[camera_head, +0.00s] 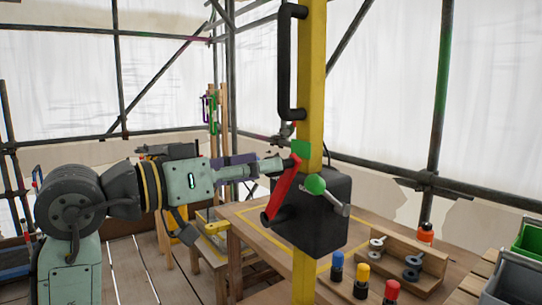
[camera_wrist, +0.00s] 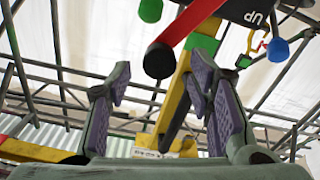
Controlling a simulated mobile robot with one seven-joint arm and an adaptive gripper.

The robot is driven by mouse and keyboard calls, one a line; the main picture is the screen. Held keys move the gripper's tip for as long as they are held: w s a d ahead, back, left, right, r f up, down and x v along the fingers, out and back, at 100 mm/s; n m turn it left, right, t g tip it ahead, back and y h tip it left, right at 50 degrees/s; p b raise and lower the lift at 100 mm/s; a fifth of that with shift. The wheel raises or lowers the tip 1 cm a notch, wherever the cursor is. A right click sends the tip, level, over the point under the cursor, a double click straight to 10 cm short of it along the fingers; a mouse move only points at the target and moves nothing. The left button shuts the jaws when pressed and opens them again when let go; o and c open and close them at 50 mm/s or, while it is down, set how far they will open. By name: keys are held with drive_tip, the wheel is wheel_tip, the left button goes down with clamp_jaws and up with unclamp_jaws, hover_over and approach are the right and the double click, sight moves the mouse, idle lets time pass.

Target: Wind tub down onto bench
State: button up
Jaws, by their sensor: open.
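The winch is a black box (camera_head: 325,215) on a yellow post (camera_head: 311,80). Its red crank arm (camera_head: 282,188) slants up to a dark grip near a green patch. In the wrist view the black round grip (camera_wrist: 160,60) ends the red arm (camera_wrist: 190,24). My gripper (camera_head: 274,165) is open, pointing at this grip; it also shows in the wrist view (camera_wrist: 162,82), with the grip beyond and between its purple-padded fingers. Contact cannot be told. The wooden bench (camera_head: 249,236) with a yellow outline stands behind the post. I cannot make out a hanging tub.
A green-knobbed lever (camera_head: 316,185) sticks out of the winch beside the crank. A black handle (camera_head: 284,65) runs up the post. Red, yellow and blue capped pegs (camera_head: 361,280) and a wooden rack (camera_head: 412,262) stand right.

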sight(284, 192)
drive_tip(key=shift+p+x, duration=0.3)
drive_tip(key=shift+x, duration=1.3)
clamp_jaws()
